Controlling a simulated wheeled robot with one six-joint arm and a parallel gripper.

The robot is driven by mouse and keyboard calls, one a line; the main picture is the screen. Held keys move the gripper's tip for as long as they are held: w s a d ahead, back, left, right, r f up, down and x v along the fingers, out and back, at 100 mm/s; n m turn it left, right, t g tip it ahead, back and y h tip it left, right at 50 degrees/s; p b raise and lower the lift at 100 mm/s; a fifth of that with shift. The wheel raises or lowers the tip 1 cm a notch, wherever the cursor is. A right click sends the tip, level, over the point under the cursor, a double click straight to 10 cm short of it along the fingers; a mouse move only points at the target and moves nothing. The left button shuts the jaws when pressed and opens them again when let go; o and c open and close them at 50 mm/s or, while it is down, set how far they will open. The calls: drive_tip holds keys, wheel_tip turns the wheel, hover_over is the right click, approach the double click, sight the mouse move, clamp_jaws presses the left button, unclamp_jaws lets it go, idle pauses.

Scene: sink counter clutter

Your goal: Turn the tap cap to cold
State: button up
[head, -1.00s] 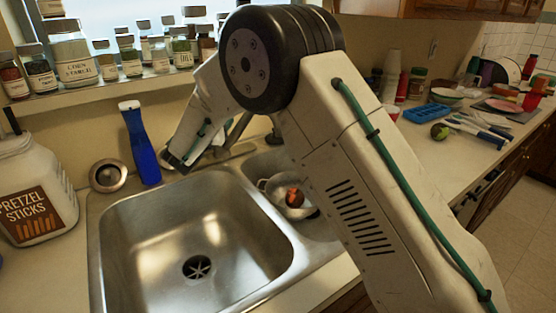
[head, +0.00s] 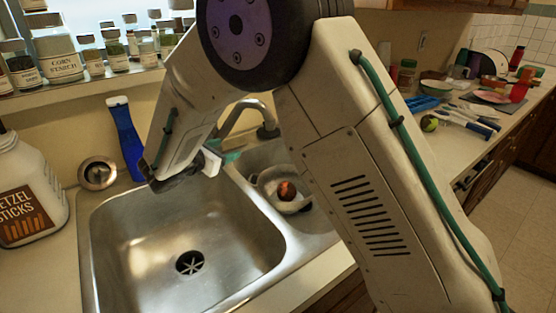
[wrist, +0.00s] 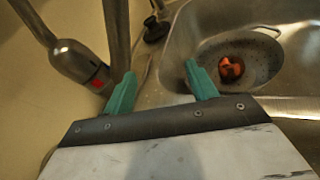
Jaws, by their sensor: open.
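The metal tap (head: 245,108) stands behind the double sink, partly hidden by my arm in the head view. In the wrist view its rounded cap (wrist: 73,60) with a red mark is at the left, and an upright metal pipe (wrist: 117,35) rises beside it. My gripper (wrist: 161,88) has two teal fingers spread wide with nothing between them. The left finger is just right of the cap and in front of the pipe's lower end; I cannot tell if it touches. In the head view my gripper (head: 228,152) is low by the tap, mostly hidden behind my arm.
A colander (head: 268,184) holding a reddish round item sits in the right basin. The large left basin (head: 150,240) is empty. A blue bottle (head: 126,140), a sink strainer (head: 98,173) and a pretzel jar (head: 30,190) stand left. Clutter covers the right counter.

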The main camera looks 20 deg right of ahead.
drive_tip(key=s+d+r+m+g+y, duration=0.1)
drive_tip(key=s+d+r+m+g, duration=0.1)
drive_tip(key=s+d+m+g, duration=0.5)
drive_tip(key=shift+s+d+r+m, duration=0.4)
drive_tip(key=shift+s+d+m, duration=0.7)
drive_tip(key=shift+s+d, duration=1.8)
drive_tip(key=shift+s+a, duration=0.35)
drive_tip(key=shift+a, duration=0.05)
